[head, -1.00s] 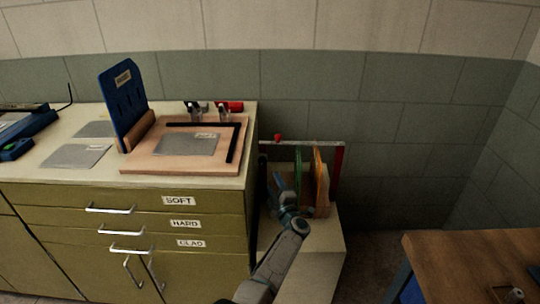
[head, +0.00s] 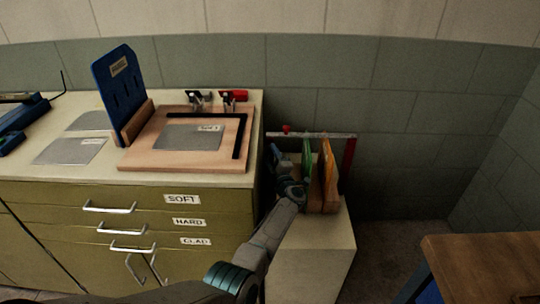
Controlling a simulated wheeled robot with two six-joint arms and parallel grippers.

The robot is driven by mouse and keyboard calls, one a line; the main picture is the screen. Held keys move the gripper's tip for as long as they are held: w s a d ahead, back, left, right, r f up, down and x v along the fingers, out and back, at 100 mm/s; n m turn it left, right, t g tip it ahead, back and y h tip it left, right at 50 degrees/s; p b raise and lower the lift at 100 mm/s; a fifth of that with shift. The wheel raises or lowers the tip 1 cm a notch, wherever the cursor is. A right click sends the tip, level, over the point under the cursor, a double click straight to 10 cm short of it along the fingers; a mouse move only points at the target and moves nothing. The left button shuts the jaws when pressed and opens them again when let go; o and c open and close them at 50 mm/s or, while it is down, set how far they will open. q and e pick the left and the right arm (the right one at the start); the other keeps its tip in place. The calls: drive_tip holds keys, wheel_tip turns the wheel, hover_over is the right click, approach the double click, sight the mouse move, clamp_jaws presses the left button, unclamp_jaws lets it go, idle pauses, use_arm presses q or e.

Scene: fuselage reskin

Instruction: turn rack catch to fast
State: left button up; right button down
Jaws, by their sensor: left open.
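The rack stands on a pale cabinet right of the bench, with a light bar (head: 318,135) across its top and a red post (head: 349,154) at its right end. A small red knob (head: 286,129), which looks like the catch, sits on the bar near its left end. My left gripper (head: 282,168) is open, in front of the rack's left part and below the knob, apart from it. Its fingertips are small and dark, hard to separate from the rack behind. My right gripper is out of view.
Green (head: 307,158) and orange (head: 328,165) boards stand upright in the rack, close to my gripper's right. The drawer bench (head: 225,180) edge is close on the left. A wooden table (head: 485,262) stands at lower right.

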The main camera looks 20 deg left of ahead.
use_arm(q)
drive_tip(key=shift+s+d+r, duration=0.1)
drive_tip(key=shift+s+r, duration=0.05)
drive_tip(key=shift+c, duration=0.9)
drive_tip(key=c, duration=0.7)
drive_tip(key=shift+c, duration=0.4)
drive_tip(key=m+t+b, duration=0.1)
drive_tip(key=m, duration=0.1)
drive_tip(key=shift+m, duration=0.6)
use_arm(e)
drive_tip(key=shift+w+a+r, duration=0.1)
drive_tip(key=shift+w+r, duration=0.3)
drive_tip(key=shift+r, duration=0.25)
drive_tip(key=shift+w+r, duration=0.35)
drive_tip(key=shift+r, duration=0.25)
use_arm(q)
drive_tip(key=o, duration=1)
drive_tip(key=shift+c, duration=0.2)
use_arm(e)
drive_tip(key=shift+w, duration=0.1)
